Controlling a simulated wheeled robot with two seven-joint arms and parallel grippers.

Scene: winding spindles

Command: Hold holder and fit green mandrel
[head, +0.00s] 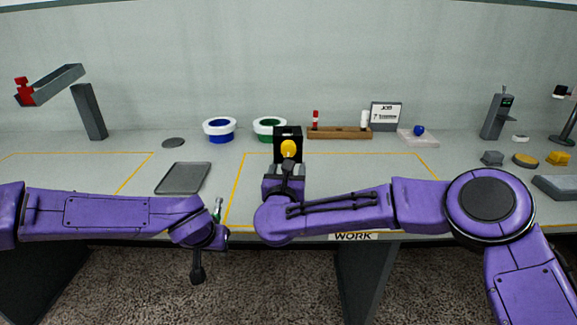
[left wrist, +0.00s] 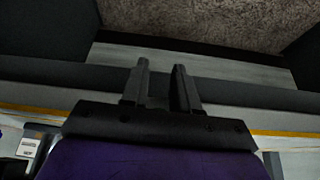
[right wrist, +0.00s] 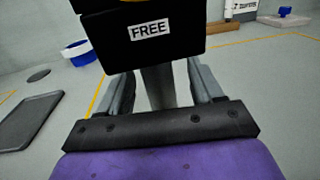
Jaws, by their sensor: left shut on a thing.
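The holder (head: 287,134) is a black block with a yellow round part (head: 289,148) on its front. In the right wrist view the holder (right wrist: 150,50) carries a FREE label, with a grey post (right wrist: 160,88) below. My right gripper (right wrist: 161,72) has its fingers apart, one on each side of the post. A small green and white piece, apparently the green mandrel (head: 217,207), shows beside my left wrist, partly hidden by the arm. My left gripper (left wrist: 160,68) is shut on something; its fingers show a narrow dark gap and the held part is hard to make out.
A grey tray (head: 183,178) lies left of the yellow-lined work area. A blue-and-white ring (head: 219,130) and a green-and-white ring (head: 269,129) stand behind. A wooden rack (head: 340,133) holds a red and a white piece.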

